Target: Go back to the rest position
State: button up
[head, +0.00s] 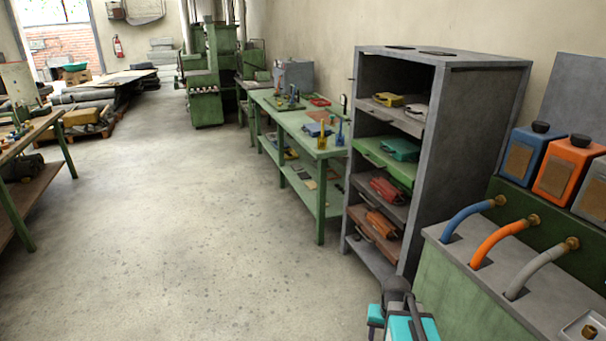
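Part of my arm, grey with teal caps, shows at the bottom edge, right of centre, in front of the grey shelf cabinet (478,150) and left of the green-sided machine (462,285). Most of the arm is cut off by the frame. I cannot make out my gripper or its fingers in this view, so whether it holds anything does not show.
The cabinet shelves hold several coloured items, including a teal one (400,149) and a red one (388,189). Blue, orange and grey hoses curve over the machine. A green workbench (290,125) stands behind the cabinet, another bench (30,140) at left. The concrete floor (180,230) between is clear.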

jog(key=s+a+f+n, duration=0.3)
jog(key=a+f, duration=0.1)
jog(key=a, duration=0.5)
jog(key=s+f+g, duration=0.3)
jog(key=s+f, duration=0.5)
jog(key=s, duration=0.4)
jog(key=s+f+g, duration=0.3)
jog(key=s+f, duration=0.6)
jog(key=s, duration=0.4)
jog(key=shift+s+n+y, duration=0.2)
jog(key=shift+n+y, duration=0.1)
jog(key=shift+d, duration=0.1)
